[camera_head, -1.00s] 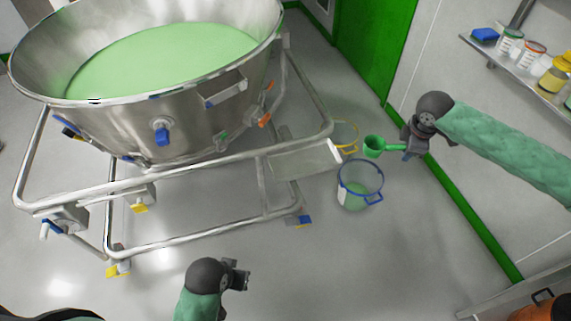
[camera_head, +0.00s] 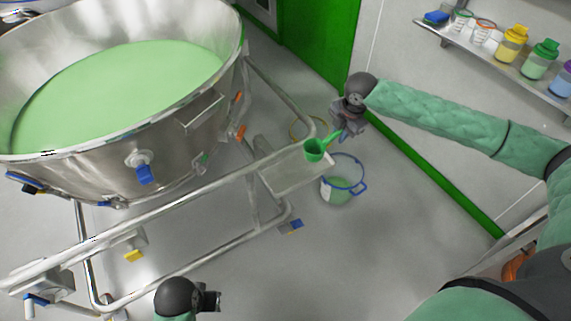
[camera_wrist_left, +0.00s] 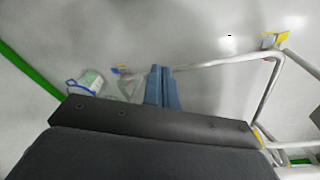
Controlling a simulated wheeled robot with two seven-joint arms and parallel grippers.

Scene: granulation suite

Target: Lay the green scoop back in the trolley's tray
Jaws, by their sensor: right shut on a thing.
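The green scoop (camera_head: 316,150) is in my right gripper (camera_head: 342,134), which is shut on its handle. The scoop's cup shows over the far right part of the trolley's tray (camera_head: 291,180); whether it touches the tray I cannot tell. The tray is a flat grey metal surface at the right end of the trolley (camera_head: 190,204). My left gripper (camera_head: 212,301) is low in the head view, away from the scoop. In the left wrist view its blue fingers (camera_wrist_left: 162,88) are together with nothing visible between them.
A large steel bowl of green powder (camera_head: 135,95) rides on the trolley. A clear bucket with a blue rim (camera_head: 337,188) stands on the floor right of the tray. A yellow-rimmed container (camera_head: 296,128) is partly hidden behind the trolley rail. A wall shelf (camera_head: 478,57) holds several bottles.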

